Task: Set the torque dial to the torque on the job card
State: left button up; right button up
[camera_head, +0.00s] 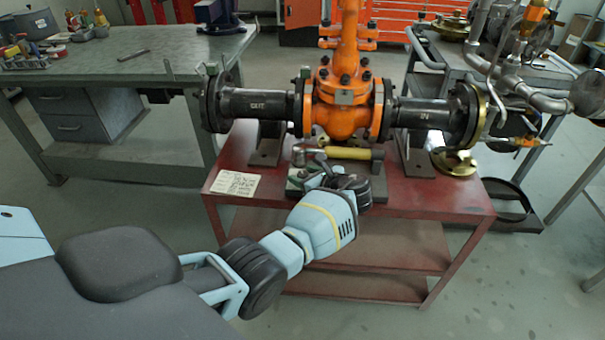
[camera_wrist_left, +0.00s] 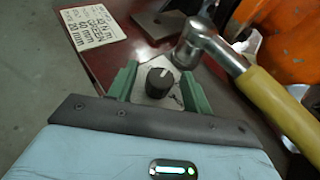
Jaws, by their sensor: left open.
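The job card (camera_head: 235,183), a pale printed sheet, lies on the left end of the red table. It also shows in the left wrist view (camera_wrist_left: 92,26), where its small lines are too blurred to read surely. The torque dial (camera_wrist_left: 160,82) is a black round knob with a pale pointer mark on a light plate. My left gripper (camera_wrist_left: 157,86) is open, with its green fingers on either side of the knob; I cannot tell whether they touch it. In the head view my left gripper (camera_head: 303,180) is low over the table and hides the dial. My right gripper is not in view.
A yellow-handled tool (camera_head: 347,153) with a metal head lies just beyond the gripper, close to the right finger in the wrist view. The orange gate valve (camera_head: 343,115) with dark flanged pipes stands behind it on the red table (camera_head: 440,195). A brass ring (camera_head: 455,163) lies right.

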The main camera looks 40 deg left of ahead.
pick_arm(q)
jog(key=p+v, duration=0.1)
jog(key=v, duration=0.4)
jog(key=shift+d+r, duration=0.15)
jog(key=shift+d, duration=0.05)
jog(key=shift+s+d+r, duration=0.15)
jog(key=shift+s+d, duration=0.05)
jog(key=shift+d, duration=0.35)
